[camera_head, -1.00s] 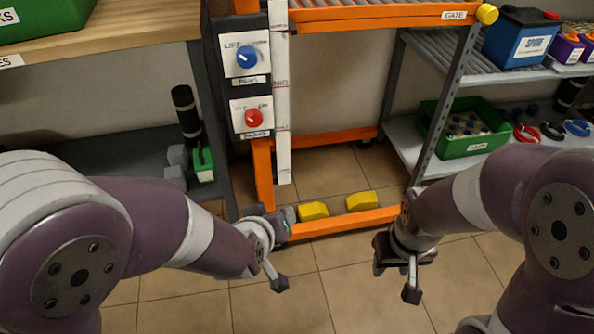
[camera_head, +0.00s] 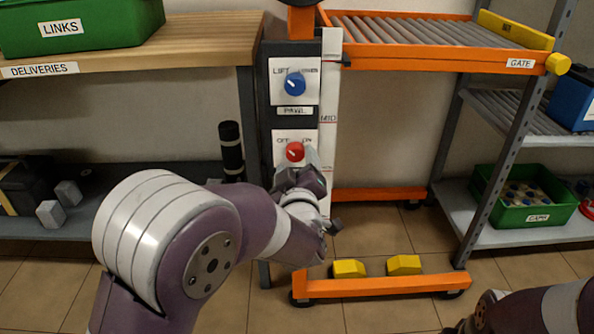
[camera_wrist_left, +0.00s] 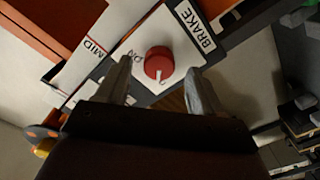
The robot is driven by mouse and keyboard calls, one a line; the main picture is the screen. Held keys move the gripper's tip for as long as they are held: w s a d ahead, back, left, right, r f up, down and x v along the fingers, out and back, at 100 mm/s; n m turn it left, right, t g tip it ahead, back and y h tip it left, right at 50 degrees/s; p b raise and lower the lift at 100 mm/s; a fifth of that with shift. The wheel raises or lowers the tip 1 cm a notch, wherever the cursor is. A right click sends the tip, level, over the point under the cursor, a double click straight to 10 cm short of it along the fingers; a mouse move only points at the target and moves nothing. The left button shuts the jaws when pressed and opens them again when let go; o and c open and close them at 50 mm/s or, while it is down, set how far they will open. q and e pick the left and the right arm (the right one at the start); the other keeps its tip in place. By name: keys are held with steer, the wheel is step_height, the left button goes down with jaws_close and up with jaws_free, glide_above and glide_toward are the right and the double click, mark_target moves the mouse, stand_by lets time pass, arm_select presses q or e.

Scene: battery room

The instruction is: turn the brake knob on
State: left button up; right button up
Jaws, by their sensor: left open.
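The red brake knob (camera_head: 295,151) sits on a white plate marked OFF and ON, low on the dark post of the orange lift. In the left wrist view the red knob (camera_wrist_left: 158,63) shows between my two fingers, a little beyond their tips, with a white pointer mark on its face. My left gripper (camera_wrist_left: 160,75) is open and empty, one finger on each side of the knob; contact is not visible. In the head view my left gripper (camera_head: 302,178) is just below the knob and hides the lower part of its plate. My right gripper (camera_head: 468,326) is mostly cut off at the bottom edge.
The blue lift knob (camera_head: 295,84) is directly above the brake plate. Two yellow blocks (camera_head: 348,268) lie at the orange base (camera_head: 385,287). A wooden bench (camera_head: 200,45) stands left. A shelf with a green bin (camera_head: 525,207) stands right.

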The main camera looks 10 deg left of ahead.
arm_select(q)
steer(key=shift+w+a, duration=0.2)
steer(key=shift+w, duration=0.4)
steer(key=shift+c, duration=0.3)
steer(key=c, duration=1)
steer(key=shift+r, duration=0.1)
